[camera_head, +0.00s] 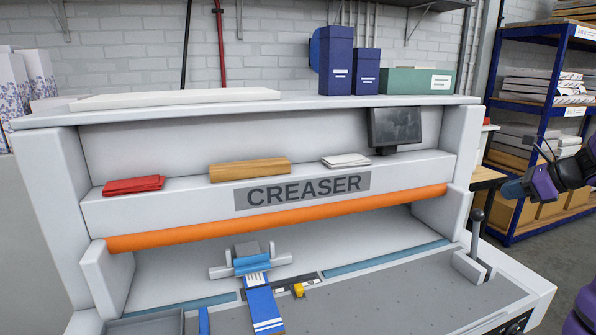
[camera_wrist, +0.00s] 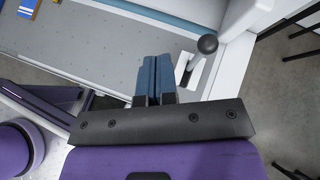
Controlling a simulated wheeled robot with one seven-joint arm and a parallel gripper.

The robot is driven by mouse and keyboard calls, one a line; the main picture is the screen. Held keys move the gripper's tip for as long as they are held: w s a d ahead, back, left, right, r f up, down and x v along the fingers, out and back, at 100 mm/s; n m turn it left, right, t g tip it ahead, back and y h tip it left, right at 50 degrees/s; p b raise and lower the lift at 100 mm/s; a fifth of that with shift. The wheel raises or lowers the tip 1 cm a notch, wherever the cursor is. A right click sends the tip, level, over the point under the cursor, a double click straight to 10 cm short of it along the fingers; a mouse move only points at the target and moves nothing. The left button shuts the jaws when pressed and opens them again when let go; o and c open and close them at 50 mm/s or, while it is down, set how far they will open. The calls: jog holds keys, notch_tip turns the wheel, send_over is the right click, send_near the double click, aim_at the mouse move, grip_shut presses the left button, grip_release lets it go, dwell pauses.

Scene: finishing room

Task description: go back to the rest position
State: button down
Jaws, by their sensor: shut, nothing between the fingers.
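My gripper shows in the wrist view (camera_wrist: 153,62), its two blue fingers shut together with nothing between them. It is over the front right of the creaser's grey bed, just left of the lever (camera_wrist: 207,45) with the dark round knob.
A blue striped strip (camera_head: 264,306) lies on the bed under a blue and grey clamp (camera_head: 252,262), beside a small yellow piece (camera_head: 298,290). A red folded cloth (camera_head: 134,186) and a tan block (camera_head: 249,169) lie on the ledge. A blue shelf rack (camera_head: 548,85) stands behind right.

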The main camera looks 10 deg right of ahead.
jog(key=s+a+r+n+g, duration=0.25)
jog(key=a+n, duration=0.45)
jog(key=a, duration=0.5)
jog(key=s+a+r+n+g, duration=0.1)
jog(key=a+r+n+g, duration=0.4)
jog(key=a, duration=0.7)
jog(key=s+a+n+t+h, duration=0.1)
jog(key=s+a+n+h, duration=0.1)
jog(key=s+a+n, duration=0.3)
jog(key=s+a+r+n+t+h, duration=0.1)
jog(key=s+a+n+t+h, duration=0.1)
jog(key=s+a+n, duration=0.4)
jog(key=s+n, duration=0.4)
jog(key=n, duration=0.2)
jog(key=shift+s+a+r+h, duration=0.2)
jog(key=shift+s+a+h, duration=0.1)
jog(key=shift+h, duration=0.1)
